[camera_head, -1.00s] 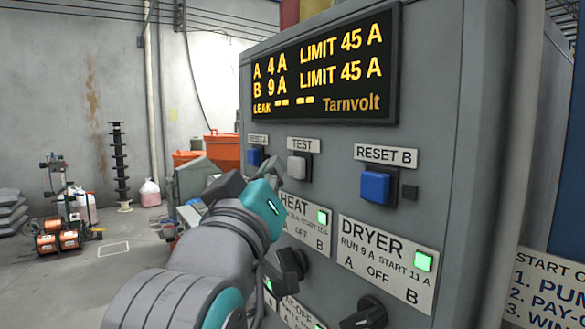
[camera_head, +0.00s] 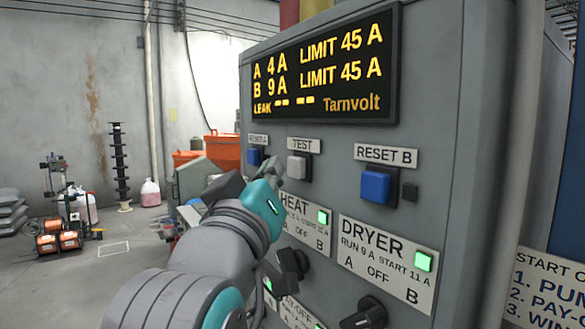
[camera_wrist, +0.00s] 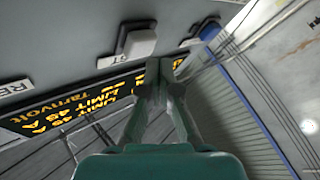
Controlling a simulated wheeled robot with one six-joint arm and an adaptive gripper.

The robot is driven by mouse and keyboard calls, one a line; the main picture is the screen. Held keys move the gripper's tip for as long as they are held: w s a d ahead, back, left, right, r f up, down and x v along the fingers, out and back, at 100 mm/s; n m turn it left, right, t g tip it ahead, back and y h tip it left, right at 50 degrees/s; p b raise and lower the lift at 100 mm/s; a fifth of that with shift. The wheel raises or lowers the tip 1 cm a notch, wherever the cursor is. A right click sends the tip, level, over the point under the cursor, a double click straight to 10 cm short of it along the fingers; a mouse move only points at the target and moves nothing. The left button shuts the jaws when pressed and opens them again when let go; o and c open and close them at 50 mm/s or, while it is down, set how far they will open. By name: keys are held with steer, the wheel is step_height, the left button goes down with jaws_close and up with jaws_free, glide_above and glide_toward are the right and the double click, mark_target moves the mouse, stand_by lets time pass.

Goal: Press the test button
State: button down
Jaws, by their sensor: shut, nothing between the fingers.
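The test button (camera_head: 298,166) is a pale grey square button under the TEST label (camera_head: 303,145) on the grey panel. It also shows in the wrist view (camera_wrist: 140,43), close to my fingertips and up-left of them. My gripper (camera_head: 277,172) is shut and empty, with its fingertips just left of the test button in the head view. The shut fingers also show in the wrist view (camera_wrist: 160,68). I cannot tell whether the fingertips touch the panel; no contact with the button is visible.
Blue RESET A (camera_head: 254,157) and RESET B (camera_head: 376,186) buttons flank the test button. The display (camera_head: 325,68) above reads A 4 A, B 9 A, LEAK dashes. Dark rotary knobs, HEAT (camera_head: 292,264) and DRYER (camera_head: 365,314), stick out below.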

steer(key=shift+d, duration=0.15)
steer(key=shift+w+d, duration=0.2)
steer(key=shift+w, duration=0.05)
steer(key=shift+w+d, duration=0.25)
steer(key=shift+d, duration=0.15)
stand_by(0.9)
stand_by(0.3)
steer(key=shift+s+a, duration=0.5)
steer(key=shift+a, duration=0.25)
steer(key=shift+a, duration=0.1)
steer(key=shift+s+a, duration=0.7)
steer(key=shift+a, duration=0.3)
steer(key=shift+s+a, duration=0.7)
steer(key=shift+a, duration=0.25)
